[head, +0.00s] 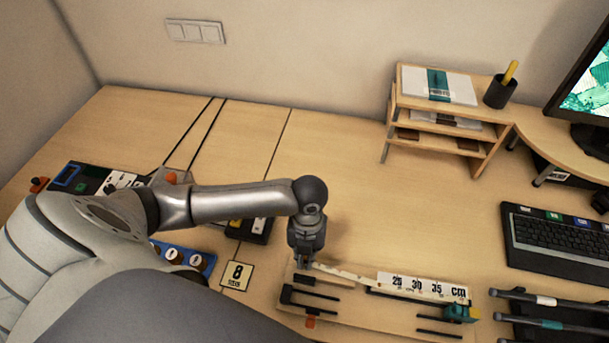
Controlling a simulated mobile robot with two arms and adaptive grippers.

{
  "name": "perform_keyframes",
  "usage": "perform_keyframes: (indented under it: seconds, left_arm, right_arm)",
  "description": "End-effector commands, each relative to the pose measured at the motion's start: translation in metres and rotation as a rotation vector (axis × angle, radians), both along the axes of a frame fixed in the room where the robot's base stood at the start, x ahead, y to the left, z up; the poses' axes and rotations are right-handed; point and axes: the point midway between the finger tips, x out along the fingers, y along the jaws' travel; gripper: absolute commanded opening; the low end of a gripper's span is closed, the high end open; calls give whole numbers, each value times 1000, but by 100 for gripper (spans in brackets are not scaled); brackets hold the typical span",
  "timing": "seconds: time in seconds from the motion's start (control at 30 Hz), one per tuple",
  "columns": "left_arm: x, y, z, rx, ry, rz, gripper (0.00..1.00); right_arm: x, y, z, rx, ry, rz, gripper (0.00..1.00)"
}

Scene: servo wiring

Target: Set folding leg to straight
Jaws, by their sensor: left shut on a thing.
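The folding leg seems to be the pale jointed rule on the light wooden board (375,322). Its narrow near strip (342,273) runs from under my left gripper to the right and slightly down. It meets a wider white section (422,287) marked 25, 30, 35 and cm. A slight bend shows where the two meet. My left gripper (304,263) points down and is shut on the strip's left end, which its fingers hide. My right gripper is not in view.
Dark slotted pieces (312,295) and a teal clamp-like part (460,313) lie on the board. A card marked 8 (236,276) is to its left. A keyboard (560,245) and dark rods (545,323) are at right. The table's middle is clear up to the wooden shelf (395,105).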

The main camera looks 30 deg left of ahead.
Motion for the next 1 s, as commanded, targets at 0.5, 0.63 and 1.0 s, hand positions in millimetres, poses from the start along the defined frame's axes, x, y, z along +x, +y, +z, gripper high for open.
perform_keyframes:
  seconds: [0.5,0.63,1.0]
  left_arm:
    - [0,0,0,0,-1,-1,35]
    - [1,1,2,0,-1,-1,35]
    - [8,3,62,1,-6,-3,35]
  right_arm:
    - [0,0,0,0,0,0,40]
    - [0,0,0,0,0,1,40]
    - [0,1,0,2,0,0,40]
